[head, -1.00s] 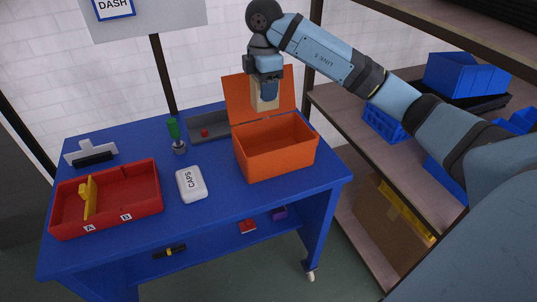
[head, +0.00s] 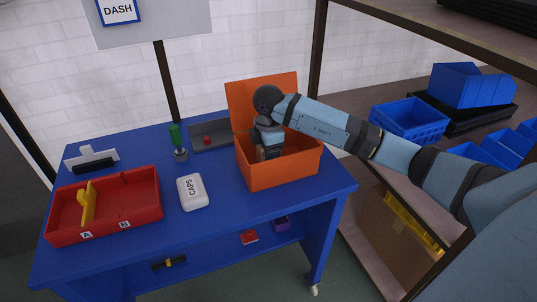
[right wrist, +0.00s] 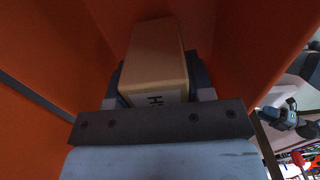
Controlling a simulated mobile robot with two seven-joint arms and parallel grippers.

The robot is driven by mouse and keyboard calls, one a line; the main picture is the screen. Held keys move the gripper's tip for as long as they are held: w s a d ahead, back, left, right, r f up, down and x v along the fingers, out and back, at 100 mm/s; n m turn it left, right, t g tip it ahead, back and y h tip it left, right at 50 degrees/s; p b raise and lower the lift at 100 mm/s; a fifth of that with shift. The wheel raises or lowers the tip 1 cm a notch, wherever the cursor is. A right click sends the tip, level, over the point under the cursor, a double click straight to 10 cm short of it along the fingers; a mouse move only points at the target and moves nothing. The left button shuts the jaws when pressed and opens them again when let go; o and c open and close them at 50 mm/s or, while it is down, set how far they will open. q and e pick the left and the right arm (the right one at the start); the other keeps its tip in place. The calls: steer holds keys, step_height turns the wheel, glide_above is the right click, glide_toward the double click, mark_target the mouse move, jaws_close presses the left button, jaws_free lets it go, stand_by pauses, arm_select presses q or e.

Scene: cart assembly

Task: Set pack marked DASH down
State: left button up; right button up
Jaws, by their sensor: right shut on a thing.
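The pack (right wrist: 156,58) is a tan block in the right wrist view. An "H" shows on its near end; the rest of its marking is hidden. My right gripper (right wrist: 158,82) is shut on it. In the head view my right gripper (head: 266,151) is down inside the open orange box (head: 283,172), and the pack is mostly hidden there. Orange walls surround the pack in the wrist view. I cannot tell whether it touches the box floor. My left gripper is not in view.
The box stands on a blue cart (head: 222,212), its lid (head: 262,93) raised behind. A white CAPS case (head: 192,192) and a red tray (head: 141,210) with a yellow divider (head: 87,203) stand left. A DASH sign (head: 117,10) hangs above.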

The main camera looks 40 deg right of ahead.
steer(key=shift+f, duration=0.4)
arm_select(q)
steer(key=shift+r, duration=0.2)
arm_select(e)
steer(key=shift+f, duration=0.1)
steer(key=o, duration=1)
arm_select(q)
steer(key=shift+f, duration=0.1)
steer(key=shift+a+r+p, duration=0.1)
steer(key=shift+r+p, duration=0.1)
steer(key=shift+p, duration=0.55)
arm_select(e)
step_height(320, 180, up, 12)
steer(key=shift+r, duration=0.2)
